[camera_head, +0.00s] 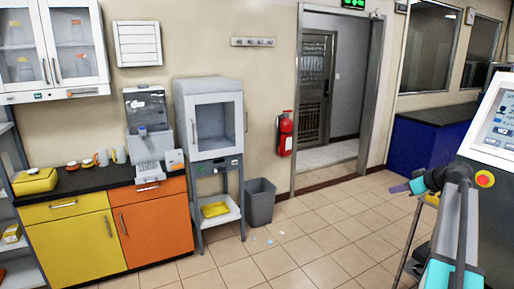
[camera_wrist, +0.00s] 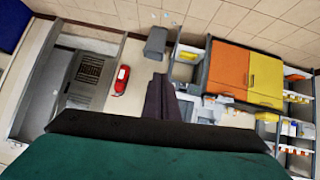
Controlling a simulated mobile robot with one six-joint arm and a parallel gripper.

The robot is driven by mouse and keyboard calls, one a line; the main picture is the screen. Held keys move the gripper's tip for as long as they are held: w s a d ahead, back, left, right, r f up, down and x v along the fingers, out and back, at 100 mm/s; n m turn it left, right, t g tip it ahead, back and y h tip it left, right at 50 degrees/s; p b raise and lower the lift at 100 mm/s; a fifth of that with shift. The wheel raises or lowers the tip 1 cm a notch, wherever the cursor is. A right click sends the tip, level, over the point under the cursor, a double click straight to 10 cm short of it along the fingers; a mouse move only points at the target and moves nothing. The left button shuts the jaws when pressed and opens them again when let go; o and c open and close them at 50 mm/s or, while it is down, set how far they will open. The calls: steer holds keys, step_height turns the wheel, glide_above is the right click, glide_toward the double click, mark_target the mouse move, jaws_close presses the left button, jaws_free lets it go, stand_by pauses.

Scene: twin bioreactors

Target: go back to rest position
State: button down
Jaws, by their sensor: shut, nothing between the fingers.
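My arm is at the right edge of the head view, with its dark links and teal joints in front of the grey machine with a screen. My gripper (camera_head: 398,188) is a small purple shape at the left end of the arm, pointing left over open floor. In the wrist view the dark fingers of my gripper (camera_wrist: 160,82) stand together, shut, with nothing held. The wrist view is turned, and the fingers point out at the room and touch nothing.
A machine with a screen (camera_head: 497,125) and red button is close at right. A fire extinguisher (camera_head: 285,134) hangs beside the open doorway. A grey bin (camera_head: 260,203) stands by a glass-fronted cabinet (camera_head: 212,120). Orange (camera_head: 155,222) and yellow cupboards are at left. The tiled floor between is mostly clear.

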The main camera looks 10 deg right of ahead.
steer(key=w+a+f+g+y, duration=0.2)
steer(key=w+a+f, duration=0.2)
steer(key=a+f, duration=0.85)
steer(key=s+a+f+n+g+y+b, duration=0.1)
steer(key=s+a+f+g, duration=0.3)
steer(key=a+f, duration=1.15)
steer(key=s+a+f+n+g, duration=0.15)
steer(key=s+a+f, duration=0.45)
steer(key=a+f, duration=0.9)
steer(key=s+a+f+m+g+h+b, duration=0.1)
steer(key=s+a+f+g, duration=0.3)
steer(key=s+f, duration=0.55)
steer(key=s+a+f+g, duration=0.2)
steer(key=s+a+f, duration=0.3)
steer(key=s+f, duration=0.45)
steer(key=s+d+f+m+g+h, duration=0.1)
steer(key=s+m+h, duration=0.1)
steer(key=s, duration=0.7)
steer(key=s+d+f+m+g+h, duration=0.1)
steer(key=s+d+m+h, duration=0.1)
steer(key=s, duration=0.8)
steer(key=shift+s+f+m, duration=0.2)
steer(key=shift+f+m, duration=0.05)
steer(key=shift+m, duration=0.5)
